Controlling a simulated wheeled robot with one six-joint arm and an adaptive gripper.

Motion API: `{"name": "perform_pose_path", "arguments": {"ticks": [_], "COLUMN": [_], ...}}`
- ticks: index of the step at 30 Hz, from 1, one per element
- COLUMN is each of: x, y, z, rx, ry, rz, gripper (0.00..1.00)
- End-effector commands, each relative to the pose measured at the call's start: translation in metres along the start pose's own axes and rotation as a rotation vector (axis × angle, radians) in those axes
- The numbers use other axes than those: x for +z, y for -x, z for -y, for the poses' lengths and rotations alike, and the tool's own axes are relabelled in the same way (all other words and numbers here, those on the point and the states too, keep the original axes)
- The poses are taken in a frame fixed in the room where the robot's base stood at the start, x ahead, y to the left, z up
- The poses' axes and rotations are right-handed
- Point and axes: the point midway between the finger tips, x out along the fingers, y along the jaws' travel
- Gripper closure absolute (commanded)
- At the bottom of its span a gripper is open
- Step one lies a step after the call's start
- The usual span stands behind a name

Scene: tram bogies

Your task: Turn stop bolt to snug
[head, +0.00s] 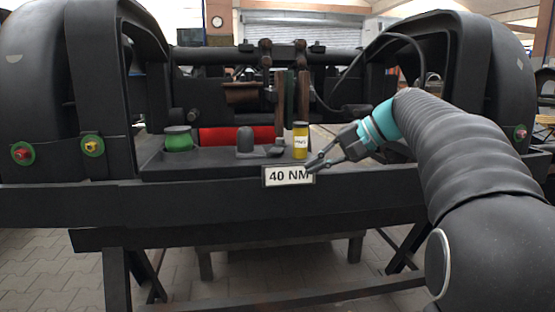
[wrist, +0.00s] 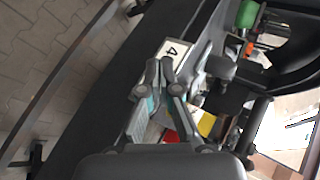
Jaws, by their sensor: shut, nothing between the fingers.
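No part is marked as the stop bolt. Three bolt heads show on the bogie frame in the head view: a red one (head: 22,154) at far left, a yellow one (head: 92,146) beside it, and a red one (head: 520,132) at far right. In the wrist view my gripper (wrist: 164,62) points at the sign; contact cannot be told.
A red cylinder (head: 237,135) lies behind. Tall black frame arches stand on both sides. The tiled floor in front is open.

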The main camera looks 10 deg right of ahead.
Motion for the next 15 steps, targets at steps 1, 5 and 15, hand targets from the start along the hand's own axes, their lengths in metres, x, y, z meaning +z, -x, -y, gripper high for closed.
{"name": "perform_pose_path", "arguments": {"ticks": [1, 5, 15], "x": [-0.022, -0.059, -0.098], "y": [0.005, 0.025, 0.055], "z": [-0.005, -0.004, -0.011], "rx": [-0.049, -0.169, -0.319], "ry": [-0.013, -0.016, 0.011], "rz": [0.009, 0.038, 0.078], "gripper": [1.00, 1.00, 1.00]}}
